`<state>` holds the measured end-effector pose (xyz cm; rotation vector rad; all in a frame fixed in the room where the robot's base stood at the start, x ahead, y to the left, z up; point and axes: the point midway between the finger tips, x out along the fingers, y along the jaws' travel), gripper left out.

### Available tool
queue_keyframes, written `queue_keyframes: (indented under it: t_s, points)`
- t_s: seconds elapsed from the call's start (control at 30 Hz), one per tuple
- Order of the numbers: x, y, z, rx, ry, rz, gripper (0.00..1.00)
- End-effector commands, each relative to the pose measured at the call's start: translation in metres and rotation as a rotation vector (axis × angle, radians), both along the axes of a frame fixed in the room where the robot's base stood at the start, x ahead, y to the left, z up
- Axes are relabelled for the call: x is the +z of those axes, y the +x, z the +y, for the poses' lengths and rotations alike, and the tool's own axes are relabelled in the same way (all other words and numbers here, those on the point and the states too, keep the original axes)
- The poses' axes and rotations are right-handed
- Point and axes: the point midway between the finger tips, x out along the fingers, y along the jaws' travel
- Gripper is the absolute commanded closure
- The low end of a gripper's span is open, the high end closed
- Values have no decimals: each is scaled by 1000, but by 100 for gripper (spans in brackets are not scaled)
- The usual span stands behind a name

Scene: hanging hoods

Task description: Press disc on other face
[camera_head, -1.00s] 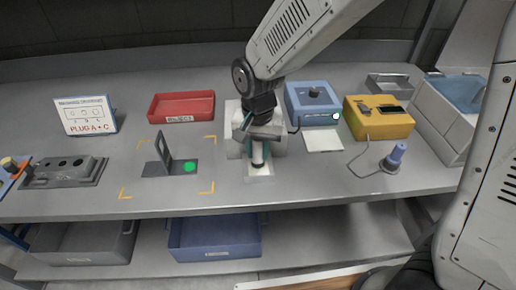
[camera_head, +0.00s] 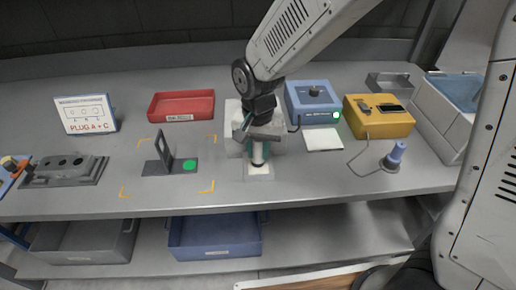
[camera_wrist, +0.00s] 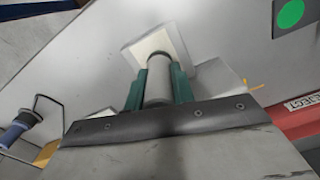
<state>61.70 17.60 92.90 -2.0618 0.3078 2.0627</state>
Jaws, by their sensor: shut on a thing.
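My gripper (camera_head: 259,150) is shut on a pale cylinder (camera_head: 258,155), which it holds nearly upright over the bench. In the wrist view, its green fingers lie on both sides of the cylinder (camera_wrist: 159,82). A white square pad (camera_head: 259,171) lies at the cylinder's lower end, and it also shows in the wrist view (camera_wrist: 135,52). I cannot tell whether the cylinder touches the pad. A bright green disc (camera_head: 189,165) lies flat on the base of a grey upright bracket (camera_head: 162,150), left of my gripper. The disc also shows in the wrist view (camera_wrist: 290,14).
Yellow corner marks (camera_head: 212,186) frame the bracket. A red tray (camera_head: 181,104) is behind it, with a grey fixture (camera_head: 66,170) and sign (camera_head: 85,115) at left. A blue box (camera_head: 313,100), yellow box (camera_head: 380,120), white card (camera_head: 323,139) and corded tool (camera_head: 395,157) are to the right.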

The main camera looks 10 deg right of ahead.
Motion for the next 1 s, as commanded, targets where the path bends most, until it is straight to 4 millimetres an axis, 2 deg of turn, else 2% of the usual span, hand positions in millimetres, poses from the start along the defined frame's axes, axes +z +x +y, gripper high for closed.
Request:
queue_keyframes:
  t_s: [0.8,1.0]
  points:
    - [61,0,0,0,1,-1,90]
    - [70,0,0,0,1,-1,90]
